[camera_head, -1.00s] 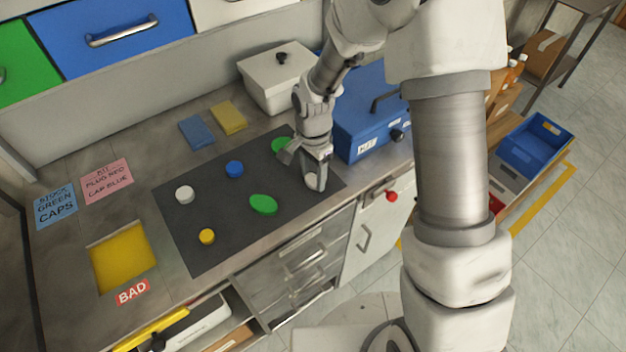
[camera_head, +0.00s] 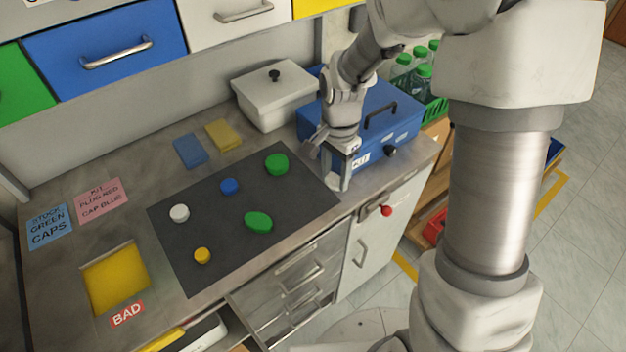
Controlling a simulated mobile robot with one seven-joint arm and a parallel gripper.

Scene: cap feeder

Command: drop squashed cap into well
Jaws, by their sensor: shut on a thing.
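A green cap (camera_head: 258,222) of stretched oval shape, which looks squashed, lies on the dark mat (camera_head: 205,225). The square yellow well (camera_head: 115,278) is sunk in the bench at the left, behind the red BAD label (camera_head: 127,314). My gripper (camera_head: 338,183) points down near the mat's right corner, in front of the blue KIT box. It is shut on a small pale thing (camera_head: 333,178), mostly hidden by the fingers; I cannot tell just what it is. The squashed cap is apart from my gripper, to its left.
A round green cap (camera_head: 277,164), a blue cap (camera_head: 229,186), a white cap (camera_head: 180,213) and a yellow cap (camera_head: 203,256) lie on the mat. The blue KIT box (camera_head: 375,125) and white lidded box (camera_head: 275,95) stand behind. Green-capped bottles (camera_head: 423,80) are beyond.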

